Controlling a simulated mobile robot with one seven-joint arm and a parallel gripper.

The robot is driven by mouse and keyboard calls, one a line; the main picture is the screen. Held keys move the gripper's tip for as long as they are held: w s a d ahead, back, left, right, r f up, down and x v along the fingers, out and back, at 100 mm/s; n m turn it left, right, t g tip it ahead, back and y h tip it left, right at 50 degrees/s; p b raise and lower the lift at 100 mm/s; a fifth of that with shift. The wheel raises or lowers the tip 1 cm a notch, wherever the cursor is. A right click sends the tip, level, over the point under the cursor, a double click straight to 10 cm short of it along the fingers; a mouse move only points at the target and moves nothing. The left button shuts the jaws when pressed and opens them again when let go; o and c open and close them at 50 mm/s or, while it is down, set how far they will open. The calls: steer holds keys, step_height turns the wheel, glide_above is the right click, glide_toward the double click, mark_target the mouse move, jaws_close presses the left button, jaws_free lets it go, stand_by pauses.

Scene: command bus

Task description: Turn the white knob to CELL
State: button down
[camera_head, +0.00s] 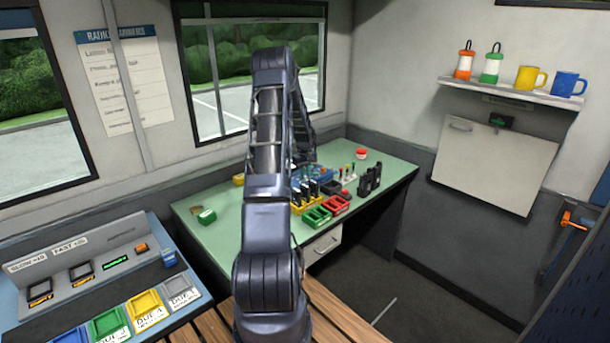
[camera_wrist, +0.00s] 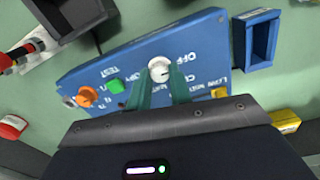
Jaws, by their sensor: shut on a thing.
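The white knob (camera_wrist: 159,66) stands on a blue control panel (camera_wrist: 120,60) in the wrist view. My gripper (camera_wrist: 160,78) has its two teal fingers on either side of the knob and is shut on it. A small dark mark shows on the knob, but I cannot tell surely which label it points at. The OFF label is readable beside the knob; other labels are tilted and partly covered by the fingers. In the head view my arm hides the gripper and knob.
On the green table (camera_head: 225,235) are green trays (camera_head: 317,215), a red tray (camera_head: 336,205) and black radios (camera_head: 370,180).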

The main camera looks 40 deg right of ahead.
steer(key=m, duration=0.5)
steer(key=shift+m, duration=0.3)
steer(key=m, duration=0.6)
stand_by(0.5)
steer(key=c, duration=1.3)
jaws_free()
steer(key=shift+r, duration=0.1)
step_height(320, 180, up, 11)
steer(key=shift+w+f, duration=0.1)
steer(key=shift+f, duration=0.1)
